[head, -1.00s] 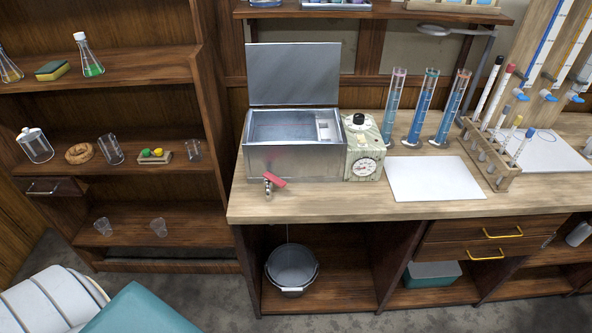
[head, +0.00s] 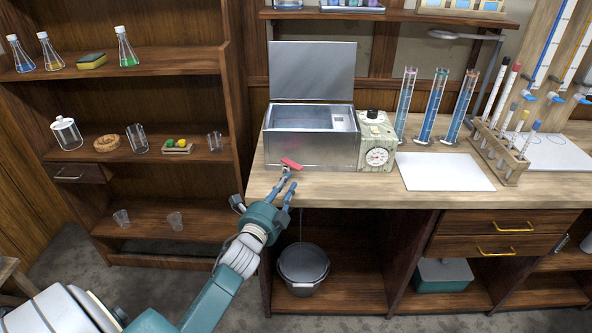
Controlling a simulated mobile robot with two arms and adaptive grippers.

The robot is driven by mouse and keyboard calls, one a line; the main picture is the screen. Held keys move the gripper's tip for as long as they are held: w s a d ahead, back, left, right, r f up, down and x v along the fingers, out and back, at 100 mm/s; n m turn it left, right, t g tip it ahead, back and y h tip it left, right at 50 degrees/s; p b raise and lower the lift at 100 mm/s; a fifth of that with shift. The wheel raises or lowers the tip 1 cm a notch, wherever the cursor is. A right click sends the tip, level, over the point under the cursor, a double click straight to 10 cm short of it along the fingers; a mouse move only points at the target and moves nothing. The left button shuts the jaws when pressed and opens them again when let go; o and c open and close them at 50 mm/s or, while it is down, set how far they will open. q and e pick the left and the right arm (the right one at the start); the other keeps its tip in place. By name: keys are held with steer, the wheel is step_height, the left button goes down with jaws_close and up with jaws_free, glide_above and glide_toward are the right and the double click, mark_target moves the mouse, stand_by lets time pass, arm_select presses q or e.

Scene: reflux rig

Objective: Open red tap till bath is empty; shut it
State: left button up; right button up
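The metal bath (head: 310,152) stands on the bench with its lid (head: 312,71) raised. I cannot clearly tell the liquid level inside. The tap's red handle (head: 291,164) sits slanted at the lower front of the bath; my fingers partly hide the tap body below it. My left gripper (head: 288,180) reaches up from below, its fingertips just under and beside the handle. Its fingers look spread with nothing between them; whether they touch the tap is unclear. A grey bucket (head: 303,264) stands on the lower shelf below the tap, with a thin pale vertical line above it. My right gripper is out of view.
A control box with a dial (head: 377,150) stands against the bath's right side. A white sheet (head: 444,171), tall blue-filled cylinders (head: 428,108) and a wooden rack (head: 503,150) are further right. The bench's front edge runs close by my gripper.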

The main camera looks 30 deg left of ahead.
mark_target(296, 166)
arm_select(q)
steer(key=x, duration=0.8)
steer(key=shift+w+p, duration=0.3)
jaws_close()
